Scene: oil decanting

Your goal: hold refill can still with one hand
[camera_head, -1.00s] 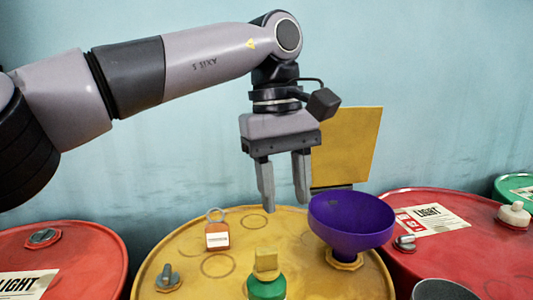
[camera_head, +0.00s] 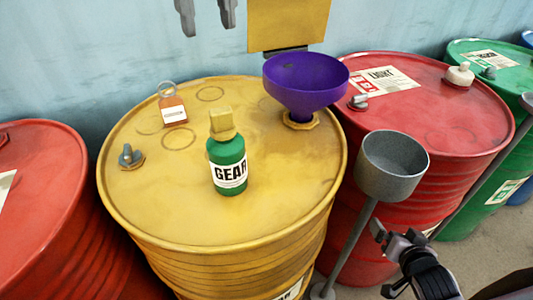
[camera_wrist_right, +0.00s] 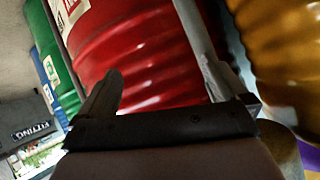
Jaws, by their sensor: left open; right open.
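A green can with a white GEAR label (camera_head: 228,165) and a gold cap stands upright on the yellow drum (camera_head: 230,222) in the head view. No gripper touches it. My left gripper (camera_head: 207,15) shows only its fingertips at the top edge, open and empty, above and behind the can. My right gripper (camera_head: 385,260) is low at the right, beyond the drum's rim and well apart from the can. In the right wrist view my right gripper (camera_wrist_right: 160,80) is open and empty, with a red drum (camera_wrist_right: 140,55) beyond its fingers.
A purple funnel (camera_head: 305,80) stands in the yellow drum's opening. A small amber bottle (camera_head: 173,112) and a bung (camera_head: 130,158) are also on top. A grey cup on a pole (camera_head: 392,170) stands between my right gripper and the drum. Red drums (camera_head: 425,115) flank it.

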